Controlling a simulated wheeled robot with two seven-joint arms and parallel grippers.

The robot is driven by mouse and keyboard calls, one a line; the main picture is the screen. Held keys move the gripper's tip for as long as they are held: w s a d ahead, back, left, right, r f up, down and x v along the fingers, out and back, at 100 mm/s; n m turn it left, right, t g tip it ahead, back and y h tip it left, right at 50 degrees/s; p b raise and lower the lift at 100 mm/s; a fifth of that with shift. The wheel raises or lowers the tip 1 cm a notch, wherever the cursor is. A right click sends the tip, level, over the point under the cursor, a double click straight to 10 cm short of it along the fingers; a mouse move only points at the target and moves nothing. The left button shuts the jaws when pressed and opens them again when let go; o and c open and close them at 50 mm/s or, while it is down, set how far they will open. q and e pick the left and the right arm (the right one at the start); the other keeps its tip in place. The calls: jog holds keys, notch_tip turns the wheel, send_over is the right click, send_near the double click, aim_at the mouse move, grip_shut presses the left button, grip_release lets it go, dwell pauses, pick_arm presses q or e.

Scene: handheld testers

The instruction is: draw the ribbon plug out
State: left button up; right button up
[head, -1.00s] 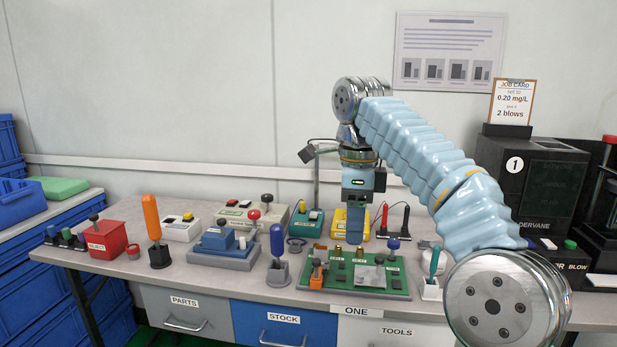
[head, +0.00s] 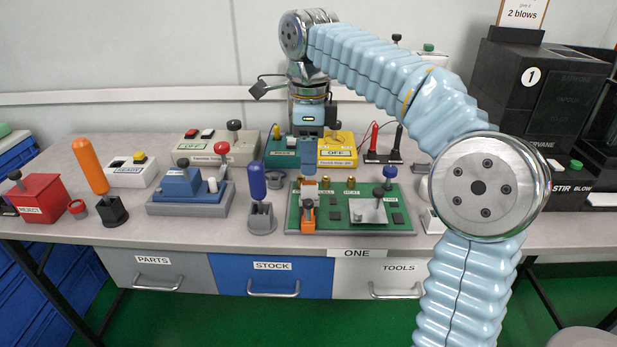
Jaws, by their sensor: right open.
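A green circuit board (head: 335,225) lies on the bench, with small brass posts, dark chips and a light grey plate (head: 367,211) on it. I cannot tell for sure which part is the ribbon plug. My right gripper (head: 308,172) points down over the left back of the board, just above and behind the orange part. It is open, holds nothing that I can see, and partly hides the board's back edge. My left gripper is not in view.
A blue-handled tool in a grey stand (head: 262,215) is close left of the board. A blue-grey fixture (head: 190,196) stands farther left. A teal box (head: 288,152) and a yellow box (head: 338,150) stand behind. Bare bench lies in front of the board.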

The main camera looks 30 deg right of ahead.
aim_at(309, 185)
notch_tip(309, 185, down, 6)
jog(key=shift+b, duration=0.4)
jog(key=c, duration=0.8)
grip_shut()
